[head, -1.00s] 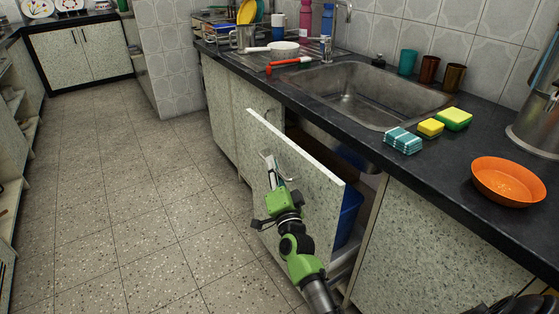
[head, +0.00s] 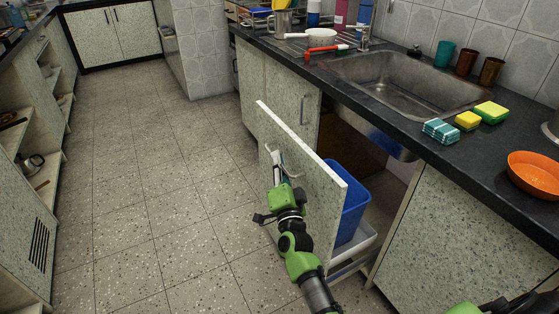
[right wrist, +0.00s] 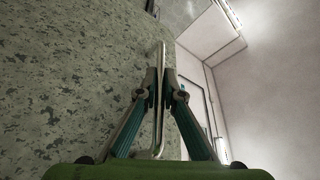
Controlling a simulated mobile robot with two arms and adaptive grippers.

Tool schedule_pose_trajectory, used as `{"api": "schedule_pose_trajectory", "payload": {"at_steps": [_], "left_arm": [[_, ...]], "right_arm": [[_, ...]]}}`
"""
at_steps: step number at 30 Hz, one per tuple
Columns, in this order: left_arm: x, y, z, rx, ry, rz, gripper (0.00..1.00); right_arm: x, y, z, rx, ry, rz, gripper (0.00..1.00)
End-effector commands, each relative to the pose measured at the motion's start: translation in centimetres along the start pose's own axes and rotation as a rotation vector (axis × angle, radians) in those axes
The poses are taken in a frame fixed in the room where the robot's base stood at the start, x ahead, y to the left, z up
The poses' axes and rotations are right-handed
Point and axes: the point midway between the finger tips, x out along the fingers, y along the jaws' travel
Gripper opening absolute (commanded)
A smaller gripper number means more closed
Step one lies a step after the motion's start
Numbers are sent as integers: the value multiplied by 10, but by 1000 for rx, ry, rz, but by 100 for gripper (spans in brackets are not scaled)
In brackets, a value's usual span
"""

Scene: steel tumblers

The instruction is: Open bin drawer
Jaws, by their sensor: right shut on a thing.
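The bin drawer (head: 303,175) is a speckled front panel pulled out from under the sink counter. A blue bin (head: 353,205) shows behind the panel, with a pale tray (head: 355,246) beneath it. My right gripper (head: 277,165) is at the outer face of the panel, shut on the drawer's handle (head: 269,151). In the right wrist view, the fingers of my right gripper (right wrist: 165,85) close around the metal handle bar (right wrist: 158,100), beside the speckled panel (right wrist: 70,75). My left gripper is not in view.
A sink (head: 405,80) is set in the dark counter (head: 400,133). Sponges (head: 467,120), tumblers (head: 466,61) and an orange bowl (head: 535,173) stand on the counter. Tiled floor (head: 150,200) is clear left of the drawer. Open shelves (head: 35,150) line the far left.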

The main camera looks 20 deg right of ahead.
Motion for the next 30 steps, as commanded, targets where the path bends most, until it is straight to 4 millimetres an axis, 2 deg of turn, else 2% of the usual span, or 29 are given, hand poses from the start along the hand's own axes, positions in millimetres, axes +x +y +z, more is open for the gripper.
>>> {"api": "schedule_pose_trajectory", "payload": {"at_steps": [5, 6, 7, 8, 20, 23, 30], "left_arm": [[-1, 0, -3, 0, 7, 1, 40], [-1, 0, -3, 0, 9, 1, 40], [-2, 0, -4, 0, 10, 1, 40], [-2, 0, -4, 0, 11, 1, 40], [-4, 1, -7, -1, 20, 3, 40], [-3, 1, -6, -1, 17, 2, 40], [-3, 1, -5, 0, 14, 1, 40]], "right_arm": [[-1, 2, 1, 0, -3, 3, 0], [-1, 2, 1, 0, -2, 4, 16], [-1, 2, 1, 0, -2, 3, 23], [-1, 2, 1, 0, -2, 3, 25], [-5, 1, 0, 0, 0, 1, 25], [-16, 2, 1, 0, -1, 2, 25], [-64, 2, 1, 0, -3, 4, 25]]}}
